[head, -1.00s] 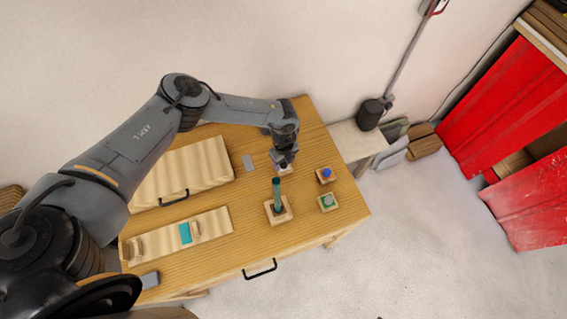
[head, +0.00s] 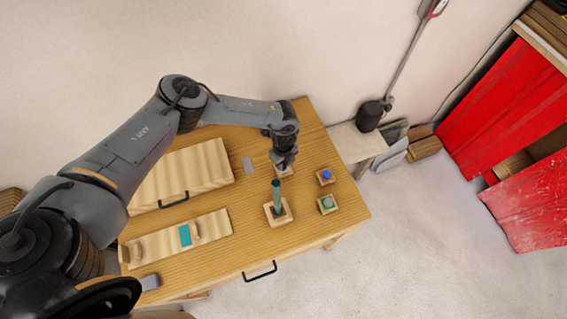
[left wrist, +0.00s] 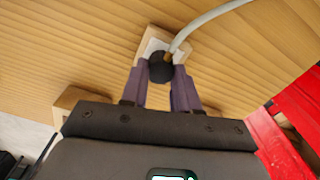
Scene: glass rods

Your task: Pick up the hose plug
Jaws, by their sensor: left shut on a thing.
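The hose plug (left wrist: 160,70) is a dark round cap with a brownish fitting and a pale grey hose leading up and right in the left wrist view. It is at a pale square wooden block (left wrist: 151,43). My left gripper (left wrist: 161,74) is shut on the plug, with one purple finger on each side. In the head view the left gripper (head: 284,164) is low over the back right part of the table, and it hides the plug there. I cannot tell whether the plug touches the block. My right gripper is not in view.
A teal glass tube (head: 277,192) stands upright in a wooden block in front of the gripper. Small blocks with a blue top (head: 326,174) and a green top (head: 327,203) stand to the right. Wooden boards (head: 178,237) lie at the left of the table.

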